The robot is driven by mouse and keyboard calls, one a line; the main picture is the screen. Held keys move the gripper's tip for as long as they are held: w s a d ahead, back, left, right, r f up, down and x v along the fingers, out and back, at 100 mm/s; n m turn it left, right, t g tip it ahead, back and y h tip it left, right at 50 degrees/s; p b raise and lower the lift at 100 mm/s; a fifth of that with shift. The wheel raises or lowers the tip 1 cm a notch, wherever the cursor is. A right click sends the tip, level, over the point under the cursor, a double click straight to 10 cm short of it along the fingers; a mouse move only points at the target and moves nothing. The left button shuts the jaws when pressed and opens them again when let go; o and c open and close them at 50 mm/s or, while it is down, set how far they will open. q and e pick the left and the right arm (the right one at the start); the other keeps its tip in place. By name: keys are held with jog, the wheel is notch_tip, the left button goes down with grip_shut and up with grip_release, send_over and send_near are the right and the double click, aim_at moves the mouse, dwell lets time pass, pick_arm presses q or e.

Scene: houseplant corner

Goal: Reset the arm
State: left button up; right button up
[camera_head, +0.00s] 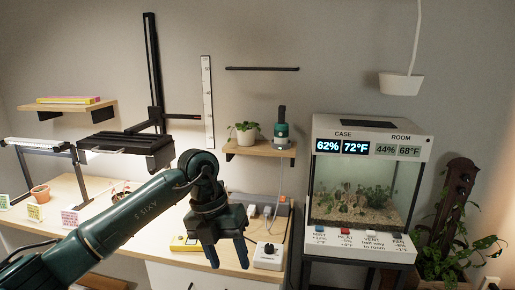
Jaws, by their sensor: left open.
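My left arm, dark green, comes in from the lower left and bends down at its wrist. My left gripper (223,256) points downward over the right part of the wooden bench (150,235). Its two blue-grey fingers are apart and I see nothing between them. It hides part of the bench top and of the things behind it. My right arm and gripper do not show.
A yellow device (184,244) and a white plug box (267,257) flank the gripper. A power strip (270,207) lies behind. A glass case (362,190) stands right. A wall shelf (262,148) holds a plant (246,132). Small pots and cards are at left.

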pick_arm(q)
jog(key=s+d+f+g+h, duration=0.1)
jog(key=s+d+g+h, duration=0.2)
jog(key=s+d+h, duration=0.8)
jog(key=w+a+f+n+t+y, duration=0.2)
jog(key=a+f+n+t, duration=0.25)
jog(key=n+t, duration=0.8)
jog(key=w+a+f+n+t+y, duration=0.1)
jog(key=w+a+f+n+t, duration=0.2)
jog(key=a+n+t, duration=0.9)
jog(key=s+a+f+n+g+y+p, duration=0.1)
jog(key=s+f+n+g+y, duration=0.6)
jog(key=f, duration=1)
jog(key=s+a+n+g, duration=0.1)
jog(key=s+n+g, duration=0.1)
jog(key=s+n, duration=0.2)
jog(key=shift+s+a+g, duration=0.35)
jog(key=shift+s+a, duration=0.05)
jog(key=shift+s, duration=0.9)
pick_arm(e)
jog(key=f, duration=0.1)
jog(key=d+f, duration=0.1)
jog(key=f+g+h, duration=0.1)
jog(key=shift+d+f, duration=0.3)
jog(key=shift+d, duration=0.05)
pick_arm(q)
jog(key=shift+f+n, duration=0.1)
jog(key=shift+n, duration=0.15)
